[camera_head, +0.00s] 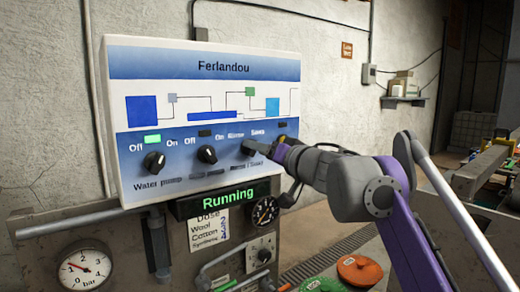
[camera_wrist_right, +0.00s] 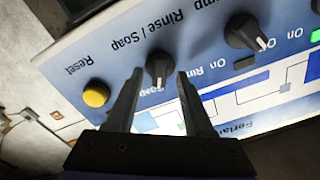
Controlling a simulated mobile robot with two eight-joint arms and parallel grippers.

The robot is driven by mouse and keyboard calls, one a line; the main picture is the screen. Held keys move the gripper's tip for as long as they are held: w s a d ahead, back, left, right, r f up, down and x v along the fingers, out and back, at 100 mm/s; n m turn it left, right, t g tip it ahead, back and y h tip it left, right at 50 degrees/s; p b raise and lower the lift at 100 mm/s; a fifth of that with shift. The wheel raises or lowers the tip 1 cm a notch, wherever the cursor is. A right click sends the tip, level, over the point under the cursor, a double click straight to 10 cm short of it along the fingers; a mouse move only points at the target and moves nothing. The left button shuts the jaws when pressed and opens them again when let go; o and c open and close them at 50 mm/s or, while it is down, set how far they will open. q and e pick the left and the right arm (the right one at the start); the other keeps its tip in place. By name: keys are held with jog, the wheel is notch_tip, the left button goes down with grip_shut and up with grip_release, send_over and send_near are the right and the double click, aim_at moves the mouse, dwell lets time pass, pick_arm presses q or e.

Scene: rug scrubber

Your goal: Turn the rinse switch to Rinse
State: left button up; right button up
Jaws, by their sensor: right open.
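The rinse switch is a black Rinse / Soap knob (camera_wrist_right: 159,63) on the white and blue control panel (camera_head: 200,65). In the head view the knob (camera_head: 248,147) is the rightmost of three and partly covered by my gripper. Its white pointer faces down in the wrist view, between the Soap and Rinse labels; I cannot tell which it is set to. My right gripper (camera_wrist_right: 160,74) is open, its fingers on either side of the knob. Whether they touch it is unclear. In the head view the right gripper (camera_head: 272,151) is at the panel's lower right. My left gripper is not in view.
Two other knobs sit left of the switch, the water pump knob (camera_head: 154,161) and a middle knob (camera_head: 207,154). A yellow Reset button (camera_wrist_right: 96,94) is close by. A display (camera_head: 228,198) below reads Running. Gauges and pipes are lower down.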

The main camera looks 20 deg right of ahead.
grip_shut()
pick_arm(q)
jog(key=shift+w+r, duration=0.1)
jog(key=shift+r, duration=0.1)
pick_arm(e)
jog(key=shift+n, duration=0.3)
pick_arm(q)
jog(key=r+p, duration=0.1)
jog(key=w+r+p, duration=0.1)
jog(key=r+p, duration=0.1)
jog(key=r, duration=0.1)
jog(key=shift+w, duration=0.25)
pick_arm(e)
jog(key=n, duration=1.1)
jog(key=shift+s+a, duration=0.1)
jog(key=shift+a, duration=0.1)
jog(key=shift+n, duration=0.3)
grip_release()
